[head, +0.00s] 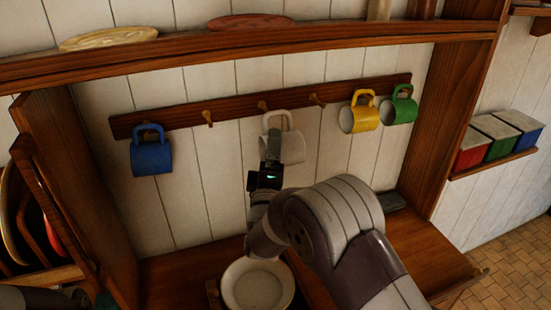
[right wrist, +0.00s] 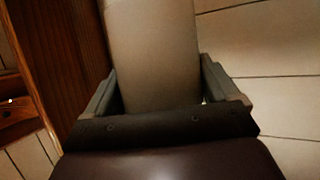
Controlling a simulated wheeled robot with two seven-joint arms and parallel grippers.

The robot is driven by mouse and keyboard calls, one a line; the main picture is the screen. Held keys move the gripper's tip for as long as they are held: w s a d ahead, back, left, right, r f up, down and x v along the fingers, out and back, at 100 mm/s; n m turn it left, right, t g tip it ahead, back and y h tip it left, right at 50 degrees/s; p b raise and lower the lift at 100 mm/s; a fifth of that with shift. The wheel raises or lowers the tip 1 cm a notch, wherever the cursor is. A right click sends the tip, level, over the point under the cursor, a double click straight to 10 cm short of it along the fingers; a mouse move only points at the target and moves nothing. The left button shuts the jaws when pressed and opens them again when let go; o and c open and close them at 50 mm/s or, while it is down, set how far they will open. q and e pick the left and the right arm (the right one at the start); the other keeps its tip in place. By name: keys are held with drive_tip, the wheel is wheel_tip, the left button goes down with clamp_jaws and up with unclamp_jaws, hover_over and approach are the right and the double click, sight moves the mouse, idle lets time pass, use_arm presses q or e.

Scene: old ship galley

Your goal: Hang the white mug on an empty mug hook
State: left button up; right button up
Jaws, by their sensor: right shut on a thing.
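The white mug (head: 290,146) is in front of the back wall, just below the hook rail (head: 235,106), with its handle upward. My right gripper (head: 273,150) is shut on the mug, covering part of its left side. In the right wrist view the pale mug (right wrist: 150,55) fills the space between the two fingers (right wrist: 155,90). The handle is close to a wooden hook (head: 262,106); I cannot tell whether the hook passes through it. Empty hooks show to the left (head: 208,117) and right (head: 317,100).
A blue mug (head: 151,157) hangs at the left end of the rail; yellow (head: 359,119) and green (head: 398,110) mugs hang at the right. A white bowl (head: 257,287) is below on the counter (head: 185,270). Plates lean at the left, and a shelf runs above the rail.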

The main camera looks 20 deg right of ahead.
sight(262, 149)
drive_tip(key=shift+w+r, duration=0.1)
drive_tip(key=shift+w, duration=0.35)
drive_tip(key=w, duration=0.3)
drive_tip(key=shift+w, duration=0.2)
drive_tip(key=shift+w+a, duration=0.1)
drive_tip(key=shift+w, duration=0.75)
drive_tip(key=shift+r, duration=0.1)
drive_tip(key=shift+a+f+b, duration=0.1)
drive_tip(key=shift+f+b, duration=0.1)
drive_tip(key=shift+b, duration=0.35)
drive_tip(key=shift+w+f, duration=0.15)
drive_tip(key=shift+f, duration=0.2)
use_arm(q)
drive_tip(key=shift+s+a+f, duration=0.1)
drive_tip(key=shift+s+f, duration=0.35)
drive_tip(key=shift+f, duration=0.2)
use_arm(e)
drive_tip(key=shift+r, duration=0.1)
